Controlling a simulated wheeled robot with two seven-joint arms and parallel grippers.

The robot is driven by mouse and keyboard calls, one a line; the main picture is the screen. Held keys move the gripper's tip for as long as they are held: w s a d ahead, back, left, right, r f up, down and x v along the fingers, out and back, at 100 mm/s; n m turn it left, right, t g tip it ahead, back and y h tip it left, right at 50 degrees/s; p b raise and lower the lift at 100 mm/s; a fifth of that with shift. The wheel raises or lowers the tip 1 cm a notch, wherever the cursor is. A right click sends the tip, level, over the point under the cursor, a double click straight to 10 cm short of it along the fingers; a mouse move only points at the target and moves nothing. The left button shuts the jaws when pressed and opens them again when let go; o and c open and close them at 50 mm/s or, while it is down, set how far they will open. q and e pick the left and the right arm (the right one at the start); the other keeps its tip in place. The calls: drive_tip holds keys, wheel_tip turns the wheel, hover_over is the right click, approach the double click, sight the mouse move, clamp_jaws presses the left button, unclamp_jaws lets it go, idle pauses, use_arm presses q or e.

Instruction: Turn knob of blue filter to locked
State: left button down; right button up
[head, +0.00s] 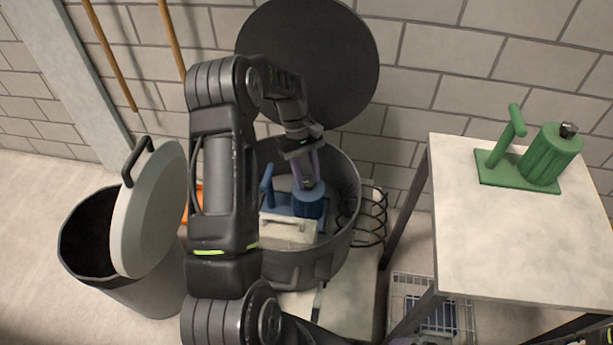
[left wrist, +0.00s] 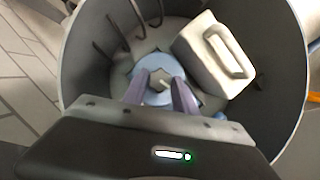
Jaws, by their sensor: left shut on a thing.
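The blue filter (head: 309,206) stands inside the dark round tub (head: 343,180), with a blue handle (head: 267,186) to its left. My left gripper (head: 307,183) reaches down into the tub, its purple fingers on the top of the filter. In the left wrist view the fingers (left wrist: 161,92) close around the small knob (left wrist: 163,84) at the centre of the blue filter (left wrist: 178,68). The fingers hide most of the knob, so I cannot tell how it is turned. My right gripper is not in view.
A pale box with a handle (head: 287,230) sits beside the filter in the tub; the tub's round dark lid (head: 308,58) stands up behind. A green filter (head: 552,154) stands on the table (head: 520,245) at right. A bin (head: 150,297) with a tilted lid (head: 150,215) is at left.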

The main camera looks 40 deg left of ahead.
use_arm(q)
drive_tip(key=shift+w+m+g+y, duration=0.15)
drive_tip(key=shift+m+g+y, duration=0.25)
drive_tip(key=shift+m, duration=1.1)
drive_tip(key=c, duration=1)
unclamp_jaws()
